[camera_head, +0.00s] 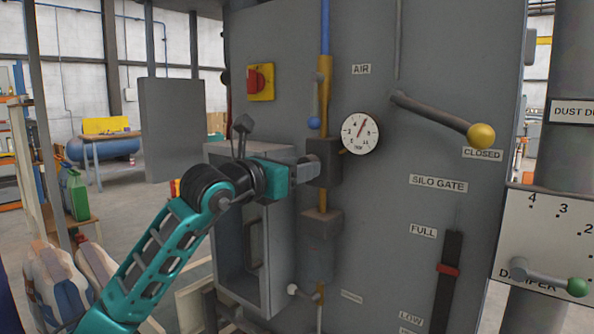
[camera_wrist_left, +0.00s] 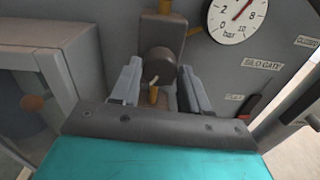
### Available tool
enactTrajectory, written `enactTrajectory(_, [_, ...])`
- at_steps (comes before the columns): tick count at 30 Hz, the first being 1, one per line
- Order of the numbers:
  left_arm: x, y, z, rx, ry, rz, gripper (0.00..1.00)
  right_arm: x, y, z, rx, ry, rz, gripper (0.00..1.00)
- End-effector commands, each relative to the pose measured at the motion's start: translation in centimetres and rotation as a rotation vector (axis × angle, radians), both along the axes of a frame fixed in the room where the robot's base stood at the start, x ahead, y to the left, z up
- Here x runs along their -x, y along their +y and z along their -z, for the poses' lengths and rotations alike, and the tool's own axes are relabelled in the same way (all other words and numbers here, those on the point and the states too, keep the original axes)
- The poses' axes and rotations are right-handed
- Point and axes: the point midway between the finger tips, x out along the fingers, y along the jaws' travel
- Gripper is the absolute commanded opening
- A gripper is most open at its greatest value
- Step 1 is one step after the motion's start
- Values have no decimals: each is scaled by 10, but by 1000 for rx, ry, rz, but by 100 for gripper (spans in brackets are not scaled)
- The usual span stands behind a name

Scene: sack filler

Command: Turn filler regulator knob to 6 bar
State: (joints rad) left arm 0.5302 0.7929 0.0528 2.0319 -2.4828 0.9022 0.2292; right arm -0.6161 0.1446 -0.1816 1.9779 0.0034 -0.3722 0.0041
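The filler regulator is a dark block on the grey panel, with a round dark knob (camera_wrist_left: 158,66) that has a pale mark on its face. My left gripper (camera_head: 308,171) is in front of the regulator. In the left wrist view its two fingers (camera_wrist_left: 160,80) stand apart, one on each side of the knob, with a small gap visible. The gripper mostly hides the knob in the head view. The pressure gauge (camera_head: 360,133) is white and round; its red needle points up and right, between 4 and 8. The gauge also shows in the left wrist view (camera_wrist_left: 236,18). My right gripper is not in view.
A grey open box (camera_head: 225,225) sits left of the regulator. The silo gate lever (camera_head: 435,113) with a yellow ball is to the right. A blue air pipe (camera_head: 325,28) runs above the regulator. A damper lever (camera_head: 545,277) is at the lower right.

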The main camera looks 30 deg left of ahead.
Motion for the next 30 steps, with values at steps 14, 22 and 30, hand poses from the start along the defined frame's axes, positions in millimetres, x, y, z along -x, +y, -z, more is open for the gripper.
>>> enactTrajectory(14, [1, 0, 0, 1, -1, 0, 69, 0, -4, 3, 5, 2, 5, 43])
enactTrajectory(22, [33, 4, 3, -2, 0, -1, 69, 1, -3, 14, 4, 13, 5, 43])
enactTrajectory(30, [86, 9, 3, 0, 0, 0, 69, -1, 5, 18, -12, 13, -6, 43])
